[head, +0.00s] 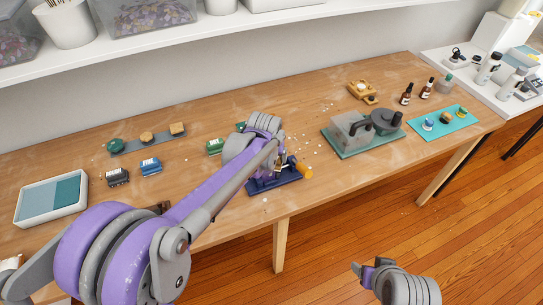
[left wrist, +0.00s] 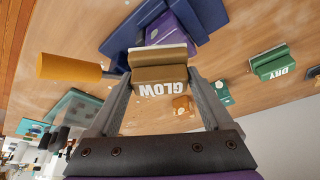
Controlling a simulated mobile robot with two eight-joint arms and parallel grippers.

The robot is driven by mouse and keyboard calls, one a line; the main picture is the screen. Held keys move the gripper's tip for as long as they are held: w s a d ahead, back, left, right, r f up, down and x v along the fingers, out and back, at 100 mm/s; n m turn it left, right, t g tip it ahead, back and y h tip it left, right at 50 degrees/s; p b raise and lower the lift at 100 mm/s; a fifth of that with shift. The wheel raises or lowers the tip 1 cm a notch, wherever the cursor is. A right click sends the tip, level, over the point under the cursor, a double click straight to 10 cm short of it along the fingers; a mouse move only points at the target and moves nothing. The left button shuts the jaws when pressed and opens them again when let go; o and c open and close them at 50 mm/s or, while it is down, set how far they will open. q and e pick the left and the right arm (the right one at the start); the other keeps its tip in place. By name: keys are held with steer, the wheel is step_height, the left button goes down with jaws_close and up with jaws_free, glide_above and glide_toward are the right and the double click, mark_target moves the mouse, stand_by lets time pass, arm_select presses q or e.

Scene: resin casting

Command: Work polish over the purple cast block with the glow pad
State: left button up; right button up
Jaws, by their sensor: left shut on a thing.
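My left gripper (left wrist: 160,98) is shut on the brown glow pad (left wrist: 160,82), marked GLOW, with a pale face layer. Beyond the pad, the purple cast block (left wrist: 180,38) sits in a dark blue holder (left wrist: 215,13) with an orange handle (left wrist: 68,67). The pad's pale face is right at the near end of the block; I cannot tell whether they touch. In the head view the left arm reaches over the blue holder (head: 284,181) and hides most of the block. My right gripper (head: 366,272) is at the lower right, away from the table, its jaw opening unclear.
A green DRY pad (left wrist: 272,64) lies beside the holder. Blue (head: 150,167) and dark (head: 117,177) pads and a two-colour tray (head: 27,217) lie left.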

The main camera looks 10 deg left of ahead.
arm_select(q)
steer(key=shift+a, duration=0.1)
steer(key=shift+s+a, duration=0.5)
steer(key=shift+a, duration=0.35)
steer(key=shift+s+a, duration=0.5)
steer(key=shift+a, duration=0.3)
steer(key=shift+w+d+f, duration=0.1)
steer(key=shift+w+d, duration=0.4)
steer(key=shift+d, duration=0.4)
steer(key=shift+w+d, duration=0.45)
steer(key=shift+d, duration=0.45)
steer(key=shift+w, duration=0.1)
steer(key=shift+a, duration=0.1)
